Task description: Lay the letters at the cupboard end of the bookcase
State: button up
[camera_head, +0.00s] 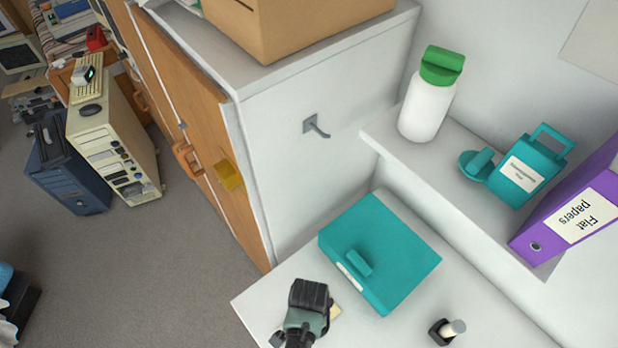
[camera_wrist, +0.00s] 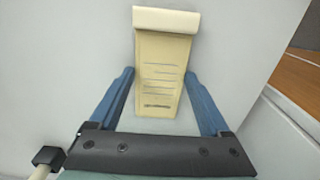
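My gripper (camera_head: 313,318) is low over the cupboard end of the white bookcase top (camera_head: 255,302), near its front left corner. In the wrist view my two blue fingers (camera_wrist: 161,78) stand apart, one at each side edge of the cream letters (camera_wrist: 160,85), and appear closed on them. The letters show printed lines and a pale band at the far end. In the head view only a small cream part of the letters (camera_head: 334,312) shows beside my gripper. I cannot tell whether the letters touch the surface.
A teal box (camera_head: 385,250) lies just behind my gripper. A small black holder with a pale cylinder (camera_head: 445,331) stands to the right. The cupboard (camera_head: 290,165) rises at the left. A raised shelf (camera_head: 440,165) holds a green-capped bottle, a teal container and a purple binder.

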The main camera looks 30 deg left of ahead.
jog(key=shift+o, duration=1.1)
jog(key=shift+r, duration=0.1)
notch_tip(320, 180, up, 12)
jog(key=w+r+n+t+y, duration=0.1)
jog(key=w+r+t, duration=0.6)
jog(key=w+r, duration=0.85)
jog(key=w+d+r+t+y, duration=0.1)
jog(key=w+r+t, duration=0.55)
jog(key=r, duration=0.85)
jog(key=d+r+n+t, duration=0.15)
jog(key=r+t, duration=0.25)
jog(key=r, duration=0.8)
jog(key=d+r+n+t, duration=0.1)
jog(key=d+r+t, duration=0.2)
jog(key=r, duration=1)
jog(key=s+d+r+t+h, duration=0.1)
jog(key=s+d+r+t, duration=0.1)
jog(key=s+r, duration=0.3)
jog(key=s+d+r+t+h, duration=0.1)
jog(key=s+r+t, duration=0.4)
jog(key=r, duration=0.6)
jog(key=shift+s+d+r+p, duration=0.2)
jog(key=shift+s+d+p, duration=0.2)
jog(key=shift+s+d, duration=0.15)
